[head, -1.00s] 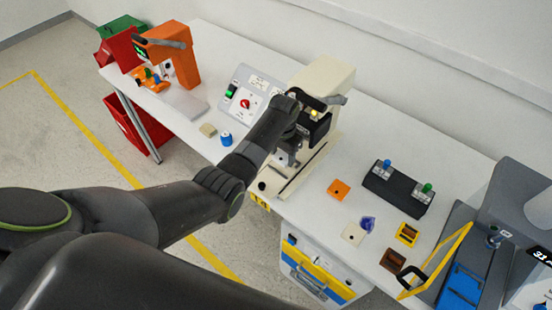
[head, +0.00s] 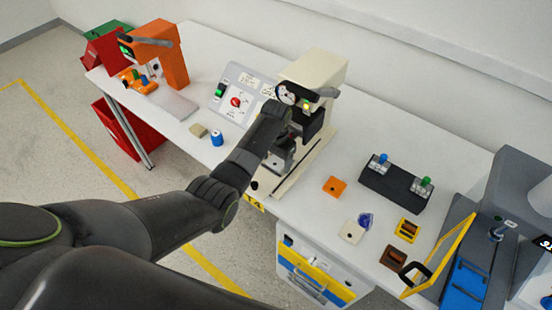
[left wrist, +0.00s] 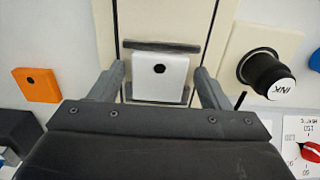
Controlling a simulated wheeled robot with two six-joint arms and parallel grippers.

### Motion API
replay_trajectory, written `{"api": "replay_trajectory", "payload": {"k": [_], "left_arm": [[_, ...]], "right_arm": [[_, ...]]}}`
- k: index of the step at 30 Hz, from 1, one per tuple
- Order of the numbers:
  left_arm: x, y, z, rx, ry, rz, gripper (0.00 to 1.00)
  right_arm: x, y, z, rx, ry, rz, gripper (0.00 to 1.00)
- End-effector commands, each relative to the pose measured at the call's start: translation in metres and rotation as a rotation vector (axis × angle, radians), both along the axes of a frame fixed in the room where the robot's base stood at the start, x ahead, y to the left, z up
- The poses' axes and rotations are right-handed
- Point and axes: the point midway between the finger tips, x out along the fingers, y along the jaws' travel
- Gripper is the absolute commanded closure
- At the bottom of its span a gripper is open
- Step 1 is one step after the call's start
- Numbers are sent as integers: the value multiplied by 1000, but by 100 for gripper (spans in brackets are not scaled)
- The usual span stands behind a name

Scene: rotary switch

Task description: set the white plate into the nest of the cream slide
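The white plate (left wrist: 174,68), with a dark hole in it, lies on the cream slide (left wrist: 206,20) in the left wrist view. It sits between two dark bars (left wrist: 160,46) of the nest, and looks roughly square to them. I cannot tell whether it is fully seated. My left gripper (left wrist: 160,72) has one finger on each side of the plate, with a visible gap on both sides, so it is open. My right gripper is not in view.
An orange plate (head: 334,187) and a cream plate (head: 352,231) lie right of the slide. A black box with levers (head: 396,188) stands behind them. A black INK knob (left wrist: 268,75) is close to the gripper. The control panel (head: 240,95) is left of the press.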

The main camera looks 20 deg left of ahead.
Motion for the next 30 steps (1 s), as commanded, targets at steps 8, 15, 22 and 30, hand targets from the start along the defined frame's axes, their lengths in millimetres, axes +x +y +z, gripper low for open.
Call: {"api": "replay_trajectory", "payload": {"k": [8,15,22,30], "left_arm": [[0,0,0,0,0,0,26],[1,0,20,0,-4,0,26],[1,0,54,0,-3,0,26],[1,0,78,0,0,1,26]], "right_arm": [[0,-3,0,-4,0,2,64],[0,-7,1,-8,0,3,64],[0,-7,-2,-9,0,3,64],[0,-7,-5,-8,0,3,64]]}}
